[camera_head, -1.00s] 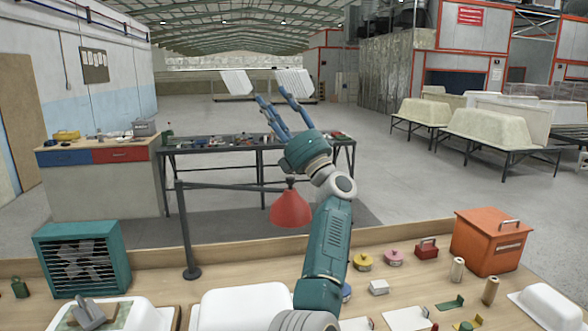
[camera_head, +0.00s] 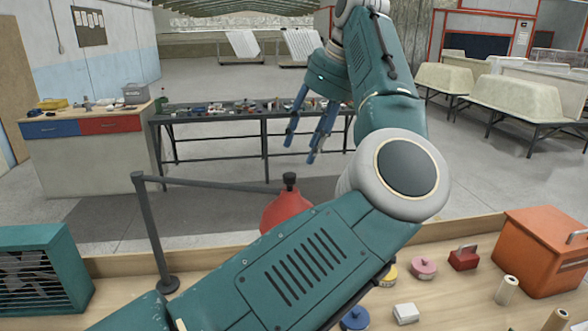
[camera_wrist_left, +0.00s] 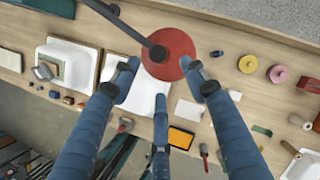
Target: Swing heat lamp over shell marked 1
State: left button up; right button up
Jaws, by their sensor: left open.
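The heat lamp has a red shade (camera_head: 285,209) with a dark knob on top. It hangs from a dark swing arm (camera_head: 215,184) on an upright post (camera_head: 152,235) at the left. My left gripper (camera_head: 305,142) is open and empty, above and beyond the lamp, fingers pointing down. In the left wrist view the lamp (camera_wrist_left: 170,55) appears between and beyond the blue fingertips, apart from them as far as I can tell. A white shell (camera_wrist_left: 115,72) lies beside the lamp there, and another white shell (camera_wrist_left: 88,62) sits farther left. No number is readable. My right gripper is not in view.
A teal fan heater (camera_head: 42,270) stands at the left of the wooden bench. An orange box (camera_head: 545,250), a pink roll (camera_head: 424,267) and a small red box (camera_head: 464,258) stand at the right. A tool table (camera_head: 215,118) stands behind. My left arm hides much of the bench.

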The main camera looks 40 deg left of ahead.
aim_at(291, 175)
pick_arm(q)
jog(key=x, duration=0.3)
jog(key=p+x, duration=0.1)
jog(key=x, duration=0.1)
jog(key=shift+s+d, duration=0.1)
jog(key=shift+s, duration=0.15)
jog(key=x, duration=0.3)
jog(key=shift+w+a+f, duration=0.2)
jog(key=shift+a, duration=0.05)
jog(key=shift+a+f+p, duration=0.1)
jog(key=shift+f+p, duration=0.1)
jog(key=shift+p, duration=0.1)
jog(key=shift+s, duration=0.15)
jog(key=shift+c, duration=0.7)
grip_shut()
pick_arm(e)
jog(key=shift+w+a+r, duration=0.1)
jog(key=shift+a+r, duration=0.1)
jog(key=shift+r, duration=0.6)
